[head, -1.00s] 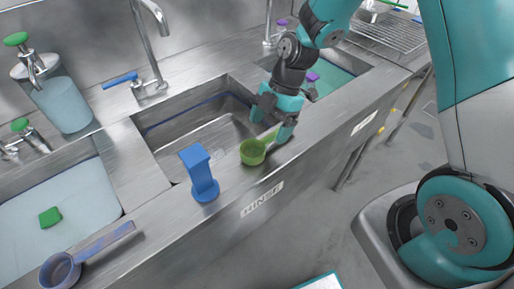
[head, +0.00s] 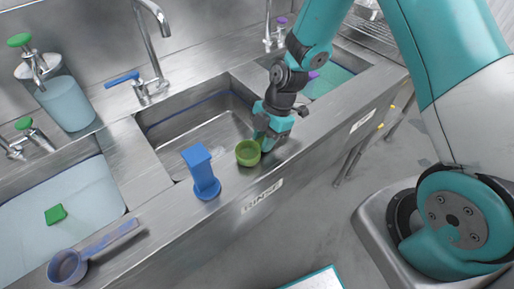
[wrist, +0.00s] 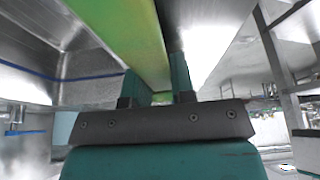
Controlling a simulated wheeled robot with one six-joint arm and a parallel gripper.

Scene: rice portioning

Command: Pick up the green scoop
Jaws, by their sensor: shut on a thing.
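The green scoop (head: 248,153) is at the front rim of the middle sink in the head view, with its round cup toward the left. My gripper (head: 267,139) is at the scoop's handle end, to the right of the cup. In the wrist view, the green handle (wrist: 140,45) runs down between the two teal fingers of my gripper (wrist: 160,85), which is shut on it. The fingers hide part of the handle in the head view. I cannot tell whether the cup touches the counter.
A blue upright tool (head: 202,172) stands on the counter left of the scoop. A blue scoop (head: 68,266) lies at the front left. The middle sink (head: 200,130) is open behind. A tall faucet (head: 150,45) and a soap bottle (head: 66,100) stand at the back.

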